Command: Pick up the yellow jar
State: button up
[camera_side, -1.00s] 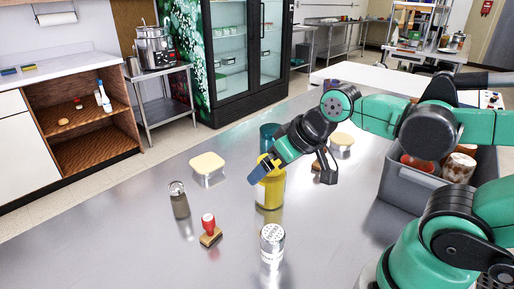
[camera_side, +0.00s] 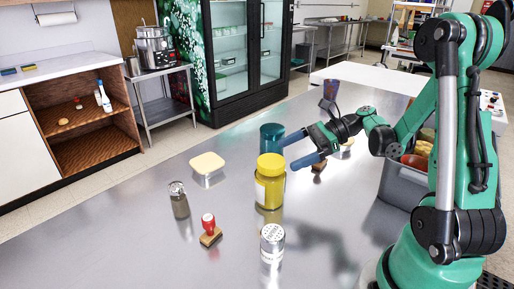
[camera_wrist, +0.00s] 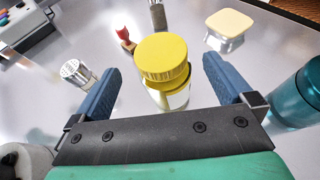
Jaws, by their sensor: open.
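The yellow jar (camera_side: 270,182) stands upright on the steel table, with a yellow lid and a pale label. In the wrist view the jar (camera_wrist: 163,66) sits between the two blue fingers, ahead of them. My gripper (camera_side: 304,149) is open and empty, just right of and behind the jar in the side view, with its fingers pointing toward it. In the wrist view the gripper (camera_wrist: 160,82) shows its fingers spread wider than the jar.
A teal cup (camera_side: 271,138) stands close behind the jar. A metal shaker (camera_side: 272,243), a red-handled stamp (camera_side: 209,230), a dark-topped shaker (camera_side: 179,200) and a yellow-lidded container (camera_side: 207,168) stand around it. A grey bin (camera_side: 402,187) is at right.

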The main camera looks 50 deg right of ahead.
aim_at(274, 160)
jog(key=shift+x, duration=2.65)
grip_shut()
